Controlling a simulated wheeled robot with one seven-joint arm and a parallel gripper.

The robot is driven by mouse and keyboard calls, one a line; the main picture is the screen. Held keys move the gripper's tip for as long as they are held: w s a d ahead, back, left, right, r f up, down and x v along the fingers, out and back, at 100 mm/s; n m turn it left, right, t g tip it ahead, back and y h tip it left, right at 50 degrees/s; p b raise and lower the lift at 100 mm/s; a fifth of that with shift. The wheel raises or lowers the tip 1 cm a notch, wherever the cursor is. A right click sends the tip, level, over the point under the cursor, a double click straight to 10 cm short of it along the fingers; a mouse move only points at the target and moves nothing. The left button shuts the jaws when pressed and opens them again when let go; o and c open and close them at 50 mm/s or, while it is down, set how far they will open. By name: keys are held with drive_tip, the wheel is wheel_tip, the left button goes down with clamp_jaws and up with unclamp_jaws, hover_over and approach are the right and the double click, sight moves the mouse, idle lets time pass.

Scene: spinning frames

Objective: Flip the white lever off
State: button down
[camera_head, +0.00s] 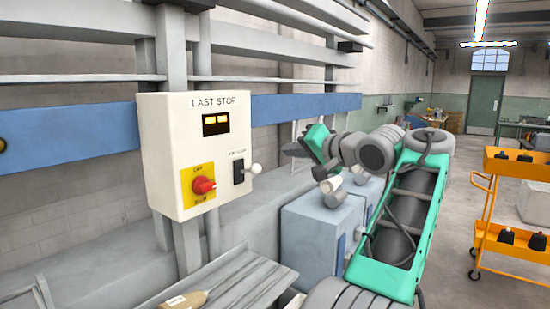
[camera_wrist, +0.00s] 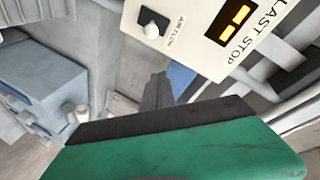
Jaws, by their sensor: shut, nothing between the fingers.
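The white lever (camera_head: 256,168) has a round knob and sticks out from a black plate (camera_head: 238,171) on the cream "LAST STOP" control box (camera_head: 165,150). Its plate reads "AIR FLOW" in the wrist view, where the lever knob (camera_wrist: 152,31) shows near the top. I cannot tell clearly whether it is tilted up or down. My gripper (camera_head: 290,150) is shut and empty, a little right of the lever and apart from it, with its tips toward the box. The dark fingers (camera_wrist: 157,90) show in the wrist view below the knob.
An orange cart (camera_head: 510,210) is far right.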

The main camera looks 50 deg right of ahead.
sight(256, 169)
drive_tip(key=w+a+f, duration=0.1)
drive_tip(key=w+f, duration=0.3)
drive_tip(key=w, duration=0.3)
drive_tip(key=shift+w+a, duration=0.25)
drive_tip(key=shift+w, duration=0.1)
drive_tip(key=shift+b, duration=0.35)
